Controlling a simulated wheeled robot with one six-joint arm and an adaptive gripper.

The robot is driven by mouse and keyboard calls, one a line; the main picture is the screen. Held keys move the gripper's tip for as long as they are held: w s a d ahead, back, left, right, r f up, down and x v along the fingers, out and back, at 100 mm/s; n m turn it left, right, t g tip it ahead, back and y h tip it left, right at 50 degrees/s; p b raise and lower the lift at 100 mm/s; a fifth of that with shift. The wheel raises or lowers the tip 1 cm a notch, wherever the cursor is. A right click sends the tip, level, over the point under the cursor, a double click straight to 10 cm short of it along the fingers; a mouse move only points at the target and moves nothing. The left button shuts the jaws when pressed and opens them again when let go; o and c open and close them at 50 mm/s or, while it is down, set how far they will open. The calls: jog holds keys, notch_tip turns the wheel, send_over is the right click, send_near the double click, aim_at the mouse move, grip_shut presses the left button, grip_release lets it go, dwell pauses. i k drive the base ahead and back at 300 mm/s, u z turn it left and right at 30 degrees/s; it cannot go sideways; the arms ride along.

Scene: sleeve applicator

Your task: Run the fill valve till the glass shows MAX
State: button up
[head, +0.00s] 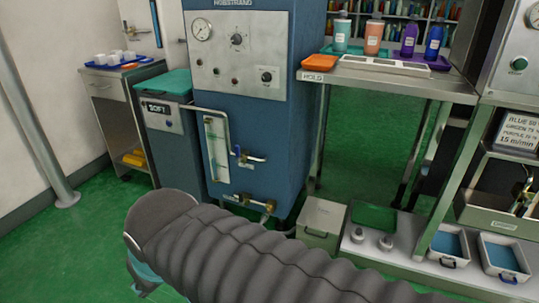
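The blue boiler-like cabinet (275,130) stands in the middle of the head view. A tall sight glass (211,145) with a pale backing is on its lower front, inside a metal guard; its MAX mark and liquid level are too small to read. A valve with a blue handle (247,156) sits just right of the glass. A second valve (258,203) with brass fittings is lower down, near the floor. I cannot tell which one is the fill valve or how far either is open.
A SOFT unit with a teal lid (170,82) stands left of the cabinet. A grey lidded box (321,219) stands on the floor at its right. A steel table (400,82) with bottles and trays is further right. Green floor (75,240) is open at left.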

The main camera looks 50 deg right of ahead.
aim_at(237, 147)
jog(key=z, duration=1.4)
